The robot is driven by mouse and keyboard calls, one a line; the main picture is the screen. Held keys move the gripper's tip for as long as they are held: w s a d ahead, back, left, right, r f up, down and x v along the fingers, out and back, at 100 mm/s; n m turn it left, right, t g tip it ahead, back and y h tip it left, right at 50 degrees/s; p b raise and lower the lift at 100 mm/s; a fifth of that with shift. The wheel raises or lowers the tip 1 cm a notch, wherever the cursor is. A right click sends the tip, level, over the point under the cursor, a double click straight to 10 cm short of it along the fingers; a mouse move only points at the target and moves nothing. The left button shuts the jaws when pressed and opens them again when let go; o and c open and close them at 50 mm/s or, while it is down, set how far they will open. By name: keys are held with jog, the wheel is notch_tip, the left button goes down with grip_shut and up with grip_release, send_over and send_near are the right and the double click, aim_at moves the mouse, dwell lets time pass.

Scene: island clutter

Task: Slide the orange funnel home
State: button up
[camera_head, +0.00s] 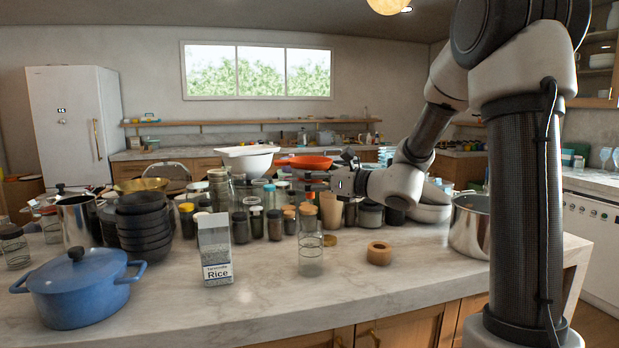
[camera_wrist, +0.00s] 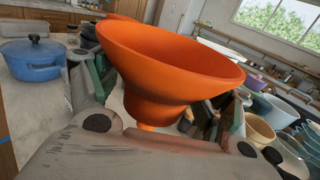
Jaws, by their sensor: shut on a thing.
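The orange funnel (camera_head: 308,161) is held above the crowded jars on the island, wide mouth up. In the wrist view the funnel (camera_wrist: 165,62) fills the middle, and its narrow lower part sits between my finger pads. My gripper (camera_head: 322,177) is shut on this lower part; it also shows in the wrist view (camera_wrist: 155,103). The funnel's spout end is mostly hidden by my gripper. A white wide-mouthed vessel (camera_head: 248,160) stands left of the funnel among the jars.
Several jars (camera_head: 274,224) crowd the island below and around the funnel. A rice box (camera_head: 215,250), clear glass jar (camera_head: 311,255) and wooden ring (camera_head: 379,253) stand in front. A steel pot (camera_head: 470,228) is at right, a blue pot (camera_head: 76,288) at left. The front counter (camera_head: 370,295) is clear.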

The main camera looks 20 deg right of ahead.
aim_at(311, 198)
jog(key=shift+f, duration=0.1)
jog(key=shift+d+f, duration=0.1)
jog(key=shift+f, duration=2.7)
jog(key=shift+f, duration=0.2)
jog(key=shift+f, duration=0.3)
jog(key=shift+f, duration=1.85)
jog(key=o, duration=1)
